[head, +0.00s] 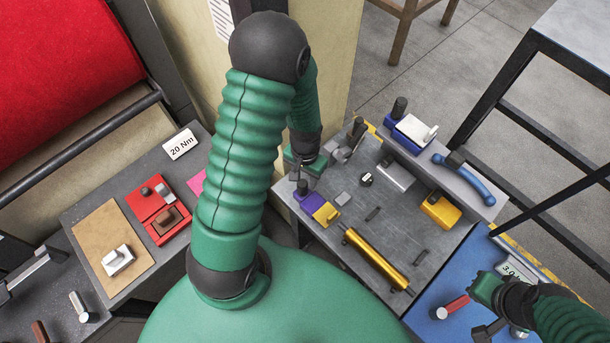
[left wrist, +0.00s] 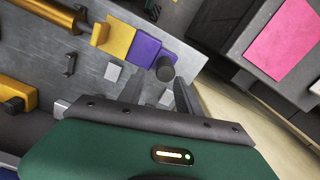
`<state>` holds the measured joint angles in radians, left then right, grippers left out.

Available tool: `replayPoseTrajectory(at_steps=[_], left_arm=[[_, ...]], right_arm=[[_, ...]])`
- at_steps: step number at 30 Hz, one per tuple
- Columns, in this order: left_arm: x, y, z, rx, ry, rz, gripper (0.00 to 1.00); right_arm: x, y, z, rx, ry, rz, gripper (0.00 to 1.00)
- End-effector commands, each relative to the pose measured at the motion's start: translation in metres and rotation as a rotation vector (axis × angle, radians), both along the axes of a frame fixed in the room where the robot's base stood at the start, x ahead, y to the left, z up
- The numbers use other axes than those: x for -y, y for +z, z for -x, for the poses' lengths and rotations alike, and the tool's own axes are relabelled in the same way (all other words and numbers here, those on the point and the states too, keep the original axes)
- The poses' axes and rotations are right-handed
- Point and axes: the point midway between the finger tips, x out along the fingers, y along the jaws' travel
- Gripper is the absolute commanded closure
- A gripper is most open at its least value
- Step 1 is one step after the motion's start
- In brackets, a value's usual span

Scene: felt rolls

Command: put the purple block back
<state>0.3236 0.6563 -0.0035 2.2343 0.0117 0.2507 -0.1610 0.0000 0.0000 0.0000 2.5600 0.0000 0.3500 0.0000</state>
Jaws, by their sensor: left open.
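The purple block (head: 308,201) has a dark round knob and sits on the grey metal bench (head: 385,245), near its left edge. A yellow block (head: 326,214) touches its side. In the left wrist view the purple block (left wrist: 148,46) lies just beyond my fingertips, its knob towards me. My left gripper (head: 298,171) is open and empty, just behind the block in the head view; its two dark fingers also show in the left wrist view (left wrist: 158,88). My right gripper (head: 487,290) is low at the right; its fingers do not show clearly.
A golden roller (head: 376,258) lies in front of the blocks. Small grey brackets and a yellow block (head: 440,210) are on the bench. A raised grey ledge (head: 470,180) at the back bears a blue handle (head: 463,178). A red tray (head: 159,210) is left.

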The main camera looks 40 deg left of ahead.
Motion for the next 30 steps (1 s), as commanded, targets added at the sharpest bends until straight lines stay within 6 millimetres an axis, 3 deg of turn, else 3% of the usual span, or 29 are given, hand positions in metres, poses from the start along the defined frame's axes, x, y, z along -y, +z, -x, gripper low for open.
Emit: replayPoseTrajectory(at_steps=[15, 21, 30], left_arm=[[0.0017, 0.0081, -0.0003, 0.0, 0.0, 0.0, 0.59], [0.0016, 0.0081, -0.0003, 0.0, 0.0, 0.0, 0.35], [0.0017, 0.0078, 0.0, -0.001, 0.0, 0.0, 0.34]], right_arm=[[0.0, 0.0073, 0.0, 0.0, 0.0, 0.0, 1.0], [0.0, 0.0073, 0.0, 0.0, 0.0, 0.0, 1.0], [0.0, 0.0072, -0.0001, 0.0, 0.0, 0.0, 1.0]])
